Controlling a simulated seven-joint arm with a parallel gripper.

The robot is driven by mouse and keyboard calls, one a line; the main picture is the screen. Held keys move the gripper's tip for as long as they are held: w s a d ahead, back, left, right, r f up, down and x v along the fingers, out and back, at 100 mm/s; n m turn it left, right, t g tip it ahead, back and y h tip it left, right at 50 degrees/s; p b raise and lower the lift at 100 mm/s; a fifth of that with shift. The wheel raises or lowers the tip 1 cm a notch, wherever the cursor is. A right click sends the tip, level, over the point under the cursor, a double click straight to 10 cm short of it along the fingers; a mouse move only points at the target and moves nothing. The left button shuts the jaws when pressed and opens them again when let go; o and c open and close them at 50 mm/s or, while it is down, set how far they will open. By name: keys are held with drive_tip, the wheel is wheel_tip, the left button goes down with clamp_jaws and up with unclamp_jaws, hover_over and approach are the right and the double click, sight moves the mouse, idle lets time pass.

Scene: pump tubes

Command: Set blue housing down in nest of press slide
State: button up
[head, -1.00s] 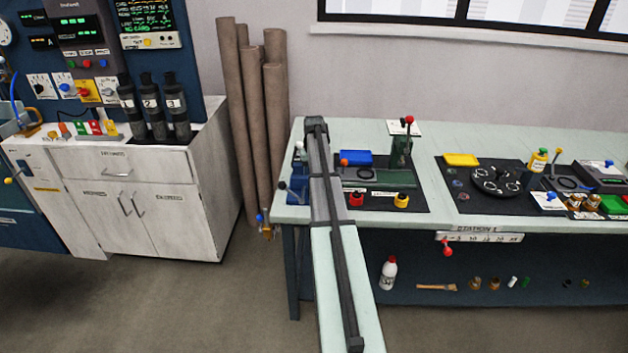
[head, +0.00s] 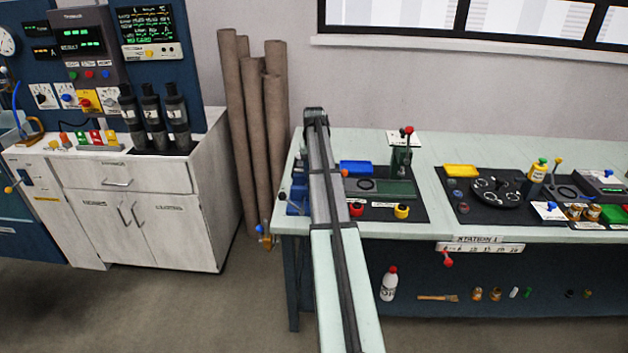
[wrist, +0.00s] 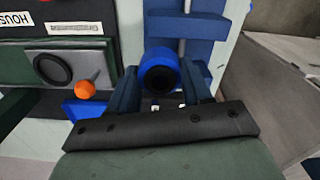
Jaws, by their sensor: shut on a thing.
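The blue housing (wrist: 158,66) is a short blue ring with a dark bore. In the wrist view it sits between the two fingers of my gripper (wrist: 161,88), which is shut on it. The press slide (wrist: 75,60) is a grey plate to its left, with a dark round nest (wrist: 52,69) that looks empty. The housing is apart from the nest. In the head view the nest (head: 367,185) shows just right of my arm, on the low green press bed (head: 398,188). My gripper and the housing are hidden behind my arm there.
A blue fixture (wrist: 184,25) with a steel rod lies beyond the housing in the wrist view, near the bench edge. An orange knob (wrist: 85,90) stands between housing and nest. The green press (head: 401,160) has a red-knobbed lever. Red (head: 356,209) and yellow (head: 402,211) parts sit in front.

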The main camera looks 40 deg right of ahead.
drive_tip(key=s+a, duration=1.3)
wheel_tip(320, 180, up, 4)
hover_over(366, 185)
drive_tip(key=shift+a+f, duration=0.1)
drive_tip(key=shift+f, duration=4.75)
drive_tip(key=shift+f, duration=0.1)
